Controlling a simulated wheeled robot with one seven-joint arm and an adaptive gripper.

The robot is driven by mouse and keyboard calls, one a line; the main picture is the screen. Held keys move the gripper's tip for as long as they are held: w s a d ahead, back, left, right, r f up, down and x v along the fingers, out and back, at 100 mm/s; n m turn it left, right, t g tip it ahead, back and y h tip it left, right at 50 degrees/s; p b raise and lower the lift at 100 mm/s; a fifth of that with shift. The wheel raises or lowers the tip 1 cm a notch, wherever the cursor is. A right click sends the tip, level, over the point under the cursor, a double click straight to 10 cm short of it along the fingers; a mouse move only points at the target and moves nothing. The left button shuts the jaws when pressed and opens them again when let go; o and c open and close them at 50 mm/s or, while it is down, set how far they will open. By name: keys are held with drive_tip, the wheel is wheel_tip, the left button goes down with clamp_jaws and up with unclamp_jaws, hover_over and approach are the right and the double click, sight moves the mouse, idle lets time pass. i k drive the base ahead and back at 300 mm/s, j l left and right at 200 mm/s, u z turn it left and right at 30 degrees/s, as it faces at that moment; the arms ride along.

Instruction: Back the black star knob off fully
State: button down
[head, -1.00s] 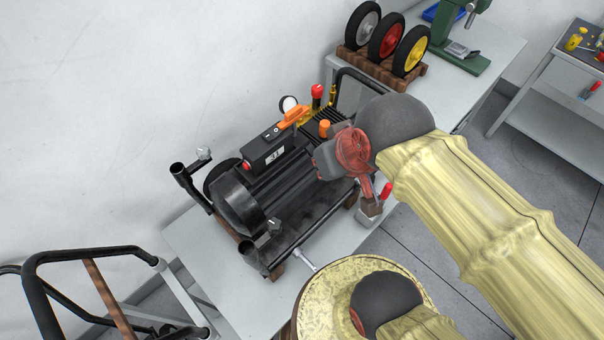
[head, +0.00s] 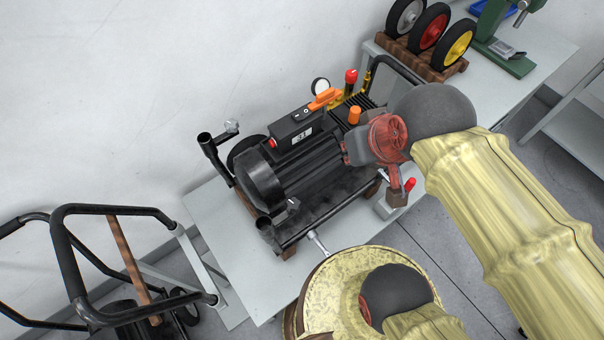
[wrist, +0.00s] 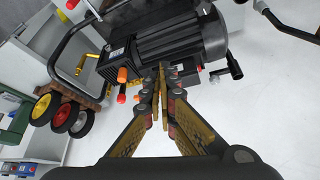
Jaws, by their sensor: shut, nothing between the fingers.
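A pressure washer with a black motor (head: 262,187) stands on the bench. A small knob (head: 293,203) sits on the near tube end of its frame, and a similar one (head: 232,127) sits on the far tube end. They are too small for me to tell which is the black star knob. In the wrist view a small knob (wrist: 216,73) shows by the frame, right of the fingers. My gripper (wrist: 167,68) is shut and empty, its tips in front of the motor and left of that knob. In the head view my arm hides the fingertips.
A black tube handle (head: 115,210) stands at the left. Three wheels in a wooden rack (head: 415,58) and a green press (head: 500,40) are at the back right. An orange knob (head: 355,115) and a red-capped part (head: 351,77) rise from the pump end.

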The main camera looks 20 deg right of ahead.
sight(293, 205)
drive_tip(key=k+j+z, duration=0.2)
drive_tip(key=k, duration=0.25)
drive_tip(key=k+j+z, duration=0.1)
drive_tip(key=k+z, duration=0.15)
drive_tip(key=k, duration=0.2)
